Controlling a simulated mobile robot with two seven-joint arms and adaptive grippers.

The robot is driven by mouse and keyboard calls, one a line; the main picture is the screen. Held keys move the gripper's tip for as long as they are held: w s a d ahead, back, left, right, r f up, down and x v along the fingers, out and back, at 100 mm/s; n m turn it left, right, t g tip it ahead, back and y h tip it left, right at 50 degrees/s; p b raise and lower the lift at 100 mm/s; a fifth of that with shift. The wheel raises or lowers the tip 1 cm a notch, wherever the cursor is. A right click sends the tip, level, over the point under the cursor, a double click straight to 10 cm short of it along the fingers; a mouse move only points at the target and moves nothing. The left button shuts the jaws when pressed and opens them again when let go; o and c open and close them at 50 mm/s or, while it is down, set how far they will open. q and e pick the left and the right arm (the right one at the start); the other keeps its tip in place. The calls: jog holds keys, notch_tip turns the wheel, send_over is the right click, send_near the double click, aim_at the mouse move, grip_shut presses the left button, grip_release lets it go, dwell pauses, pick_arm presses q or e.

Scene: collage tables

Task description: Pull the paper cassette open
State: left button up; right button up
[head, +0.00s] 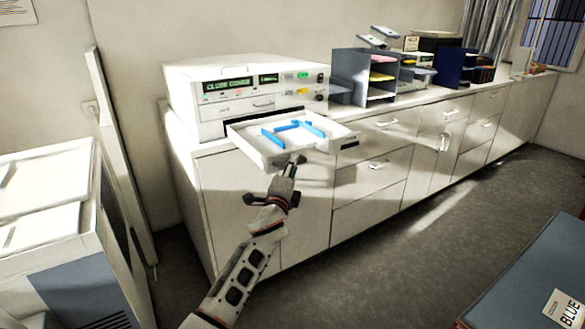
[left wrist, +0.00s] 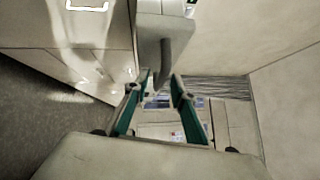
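The paper cassette (head: 262,150) is a white tray with blue guides inside. In the head view it stands well out from the front of the white printer (head: 210,92) on the cabinet top. My left gripper (head: 291,166) is at the cassette's front edge, just below its rim. In the left wrist view, the grey curved handle (left wrist: 165,62) reaches down between the two teal fingers of my left gripper (left wrist: 162,80). The fingertips are apart, close to either side of the handle. Whether they press on it is unclear. My right gripper is not in view.
The white cabinet (head: 265,215) with drawers and doors runs along the wall below the printer. A grey paper sorter (head: 348,68) stands right of it. A white unit (head: 45,210) is at the left, and a blue-topped table (head: 530,270) at the lower right. Open floor lies between.

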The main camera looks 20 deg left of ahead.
pick_arm(q)
jog(key=s+d+f, duration=0.1)
jog(key=s, duration=1.1)
jog(key=shift+d+f, duration=0.2)
jog(key=shift+f, duration=0.05)
jog(key=shift+w, duration=0.1)
jog(key=s+d+f+n+g+h, duration=0.1)
jog(key=s+f+n, duration=0.1)
jog(key=s+f, duration=0.35)
jog(key=s+d+f+n+g+h, duration=0.1)
jog(key=s+f+n+g, duration=0.1)
jog(key=f, duration=0.6)
jog(key=s+d+f+n+g+h, duration=0.1)
jog(key=s+f+n, duration=0.4)
jog(key=s+f, duration=0.5)
jog(key=s+d+f+n+g+h, duration=0.2)
jog(key=s+f, duration=0.8)
jog(key=s, duration=0.6)
jog(key=d+n+g, duration=0.1)
jog(key=n+g, duration=0.1)
jog(key=shift+s+d+f+n, duration=0.2)
jog(key=shift+d+f+n, duration=0.1)
jog(key=shift+d+n, duration=0.1)
